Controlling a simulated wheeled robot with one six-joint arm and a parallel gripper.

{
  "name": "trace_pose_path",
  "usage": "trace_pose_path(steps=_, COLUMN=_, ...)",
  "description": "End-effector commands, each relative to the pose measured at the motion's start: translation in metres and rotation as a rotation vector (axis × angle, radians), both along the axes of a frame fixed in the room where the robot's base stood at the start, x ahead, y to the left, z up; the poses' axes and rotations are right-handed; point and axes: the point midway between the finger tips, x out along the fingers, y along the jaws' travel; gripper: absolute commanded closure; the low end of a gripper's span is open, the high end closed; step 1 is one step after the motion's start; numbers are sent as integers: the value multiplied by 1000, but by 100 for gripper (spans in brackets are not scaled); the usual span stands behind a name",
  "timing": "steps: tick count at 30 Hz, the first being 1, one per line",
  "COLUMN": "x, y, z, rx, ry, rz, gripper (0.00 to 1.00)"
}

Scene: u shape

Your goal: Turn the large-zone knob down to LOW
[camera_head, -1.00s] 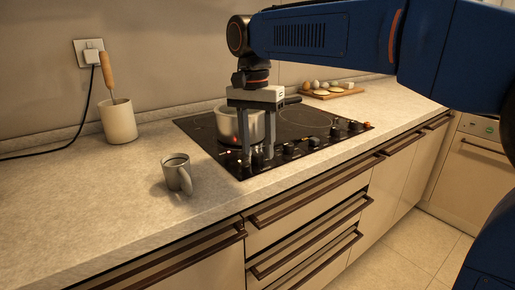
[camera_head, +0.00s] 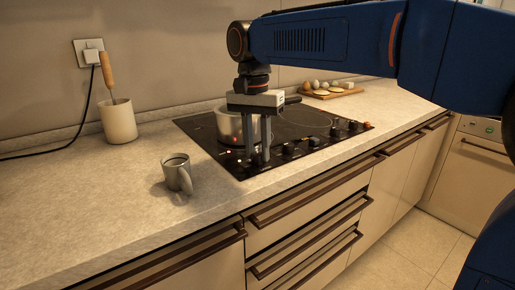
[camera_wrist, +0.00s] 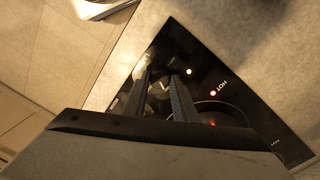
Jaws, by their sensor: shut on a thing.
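The black glass cooktop (camera_head: 205,135) has a row of dark knobs along its front edge. My gripper (camera_head: 257,161) points straight down over the left end of this row. Its two fingers are shut on a knob there, which the fingers mostly hide in the head view. In the wrist view my gripper (camera_wrist: 162,80) has its fingers on either side of the small dark knob (camera_wrist: 163,87). The knob's pointer and LOW mark cannot be read. A lit red dot and the word HOT show beside the fingers on the glass.
A steel pot (camera_head: 229,124) stands on the cooktop just behind my fingers. Another knob (camera_head: 288,149) is close to their right. A grey mug (camera_head: 177,174) stands on the counter to the left. A utensil crock (camera_head: 118,121) and a food board (camera_head: 332,92) are farther back.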

Motion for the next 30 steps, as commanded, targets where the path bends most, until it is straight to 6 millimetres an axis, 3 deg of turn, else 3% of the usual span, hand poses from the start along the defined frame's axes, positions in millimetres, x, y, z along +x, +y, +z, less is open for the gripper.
trace_pose_path(steps=30, x=-1, y=2, z=0, rx=1, ry=-1, rz=819, gripper=97)
